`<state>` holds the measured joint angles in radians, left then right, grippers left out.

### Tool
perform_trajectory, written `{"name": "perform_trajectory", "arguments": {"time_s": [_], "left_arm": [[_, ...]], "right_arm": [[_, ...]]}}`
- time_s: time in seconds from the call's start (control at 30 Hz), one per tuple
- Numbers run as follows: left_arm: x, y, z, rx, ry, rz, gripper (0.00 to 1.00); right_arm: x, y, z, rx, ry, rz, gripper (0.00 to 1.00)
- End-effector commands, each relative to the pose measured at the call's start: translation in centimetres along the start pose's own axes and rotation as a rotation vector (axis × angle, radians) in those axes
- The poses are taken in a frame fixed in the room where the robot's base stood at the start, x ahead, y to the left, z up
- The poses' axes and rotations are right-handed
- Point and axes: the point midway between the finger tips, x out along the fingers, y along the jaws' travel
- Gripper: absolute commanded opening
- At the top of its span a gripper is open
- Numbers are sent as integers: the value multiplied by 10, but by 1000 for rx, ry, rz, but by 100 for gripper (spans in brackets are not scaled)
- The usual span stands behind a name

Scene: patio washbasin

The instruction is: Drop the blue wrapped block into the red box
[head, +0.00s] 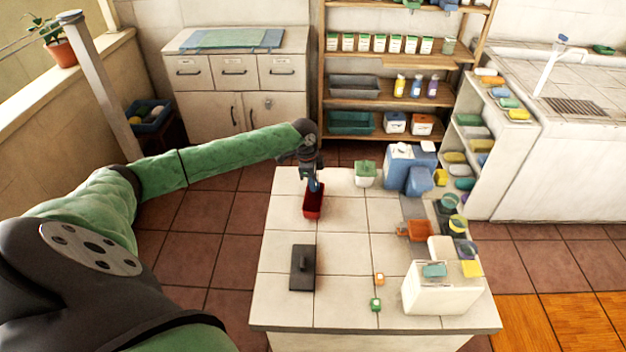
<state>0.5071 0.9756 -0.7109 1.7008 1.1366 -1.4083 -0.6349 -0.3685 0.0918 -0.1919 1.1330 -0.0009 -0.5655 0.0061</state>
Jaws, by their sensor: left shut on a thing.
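The red box (312,208) stands on the white tiled table, toward its far left part. My left gripper (315,184) points down directly above the red box. It is shut on the blue wrapped block (315,186), which shows as a small blue patch between the fingers at the box's far rim. The gripper and block hide part of the box's opening, and I cannot tell how far the block reaches inside. My right gripper is not in view.
A black flat object (302,267) lies on the near left of the table (345,258). A green-lidded white container (365,174) and blue containers (408,168) stand right of the box. A white bin (440,290) stands near right. The table's middle is clear.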

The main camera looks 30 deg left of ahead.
Motion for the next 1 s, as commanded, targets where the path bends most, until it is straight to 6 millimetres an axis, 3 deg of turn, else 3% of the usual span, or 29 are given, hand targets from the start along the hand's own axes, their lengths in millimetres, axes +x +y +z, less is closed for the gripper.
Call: {"name": "perform_trajectory", "arguments": {"time_s": [0.4, 0.43, 0.53, 0.57, 1.0], "left_arm": [[0, 0, 0, 0, 0, 0, 0], [0, 0, 0, 0, 0, 0, 25], [0, 0, 0, 0, 0, 0, 44], [0, 0, 0, 0, 0, 0, 46], [-10, 0, 0, 0, 2, -1, 46]], "right_arm": [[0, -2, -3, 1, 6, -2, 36], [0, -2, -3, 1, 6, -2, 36], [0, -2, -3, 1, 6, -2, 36], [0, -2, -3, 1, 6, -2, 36], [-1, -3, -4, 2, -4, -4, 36]]}}
